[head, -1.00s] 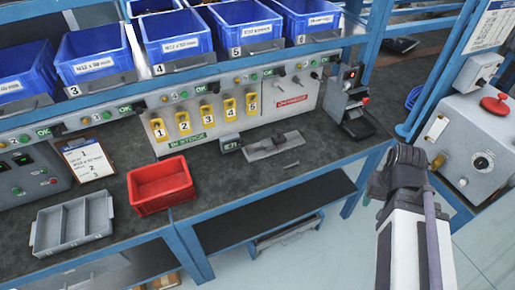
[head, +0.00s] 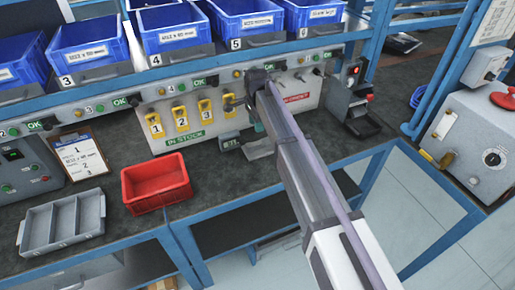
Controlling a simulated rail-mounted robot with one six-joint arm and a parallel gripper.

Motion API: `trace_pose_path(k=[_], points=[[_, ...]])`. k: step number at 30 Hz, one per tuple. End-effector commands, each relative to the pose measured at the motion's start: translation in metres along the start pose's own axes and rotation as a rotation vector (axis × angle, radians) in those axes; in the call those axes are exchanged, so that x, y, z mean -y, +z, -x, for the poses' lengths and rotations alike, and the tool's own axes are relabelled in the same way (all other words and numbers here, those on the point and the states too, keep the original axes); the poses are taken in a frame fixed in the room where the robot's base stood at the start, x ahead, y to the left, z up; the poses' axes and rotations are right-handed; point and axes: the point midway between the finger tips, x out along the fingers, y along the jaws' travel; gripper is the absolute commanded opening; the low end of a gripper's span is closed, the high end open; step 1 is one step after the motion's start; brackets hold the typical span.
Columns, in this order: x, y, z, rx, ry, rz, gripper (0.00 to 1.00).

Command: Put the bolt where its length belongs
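My arm reaches across the bench, and my gripper (head: 245,112) hangs in front of the yellow tags, above the grey metal plate (head: 260,149). Its fingers are small and partly covered by the arm, so I cannot tell whether they are open or shut. The bolt is not visible now; my arm covers the spot right of the plate where a small dark piece lay. Blue bins with size labels stand in a row on the shelf, including bin 3 (head: 88,76), bin 4 (head: 176,62), bin 5 (head: 247,43) and bin 6 (head: 312,34). The label sizes are hard to read.
A small display (head: 230,141) stands left of the plate. A red tray (head: 156,200) and a grey divided tray (head: 62,245) sit at the bench front. A clipboard (head: 82,163) leans behind them.

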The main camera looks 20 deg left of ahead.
Motion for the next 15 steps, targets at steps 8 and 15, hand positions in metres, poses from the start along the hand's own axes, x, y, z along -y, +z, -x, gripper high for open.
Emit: trace_pose_path(k=[8,15], points=[[-0.001,-0.001,-0.012,0.0,0.0,-0.011,0.38],[-0.001,-0.001,-0.054,0.0,0.0,-0.01,0.38]])
